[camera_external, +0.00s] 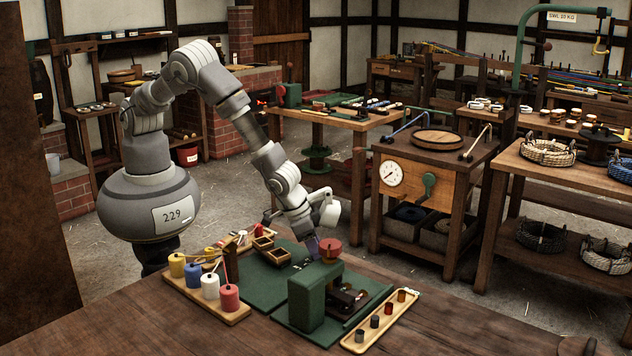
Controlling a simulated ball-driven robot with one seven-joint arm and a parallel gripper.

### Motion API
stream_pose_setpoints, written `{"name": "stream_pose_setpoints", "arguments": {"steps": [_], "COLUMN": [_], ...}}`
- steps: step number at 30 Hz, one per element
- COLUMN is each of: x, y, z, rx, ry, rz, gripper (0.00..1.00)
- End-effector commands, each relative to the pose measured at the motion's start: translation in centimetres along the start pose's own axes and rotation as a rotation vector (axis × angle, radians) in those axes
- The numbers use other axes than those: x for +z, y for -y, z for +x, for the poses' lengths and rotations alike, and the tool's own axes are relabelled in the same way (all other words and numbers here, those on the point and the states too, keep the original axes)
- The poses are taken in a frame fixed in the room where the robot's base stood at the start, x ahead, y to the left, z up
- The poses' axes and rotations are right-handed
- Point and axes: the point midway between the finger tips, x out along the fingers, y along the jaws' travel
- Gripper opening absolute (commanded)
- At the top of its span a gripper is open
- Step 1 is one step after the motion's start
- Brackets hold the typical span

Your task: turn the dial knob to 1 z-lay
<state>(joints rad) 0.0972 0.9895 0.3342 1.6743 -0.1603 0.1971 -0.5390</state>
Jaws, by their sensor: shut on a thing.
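A green machine (306,300) stands on a green base on the wooden bench, with a round red part (331,247) at its top. My gripper (313,257) reaches down just behind and left of this red part, low over the green board. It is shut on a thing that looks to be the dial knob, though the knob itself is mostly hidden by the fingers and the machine. Small white marks (300,264) show on the green board beside the fingertips. They are too small to read, so the dial's setting cannot be told.
A wooden rack with coloured spools (229,297) stands left of the machine. Small wooden trays (272,254) lie behind it. A pale tray with several small cylinders (380,322) lies to its right. The bench front (215,335) is clear.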

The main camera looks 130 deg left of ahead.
Motion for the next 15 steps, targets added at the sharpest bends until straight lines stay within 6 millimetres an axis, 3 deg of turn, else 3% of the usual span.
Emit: {"name": "stream_pose_setpoints", "arguments": {"steps": [15], "x": [-0.15], "y": [0.27], "z": [0.07], "rx": [0.145], "ry": [-0.002], "rz": [0.340], "gripper": [0.03]}}
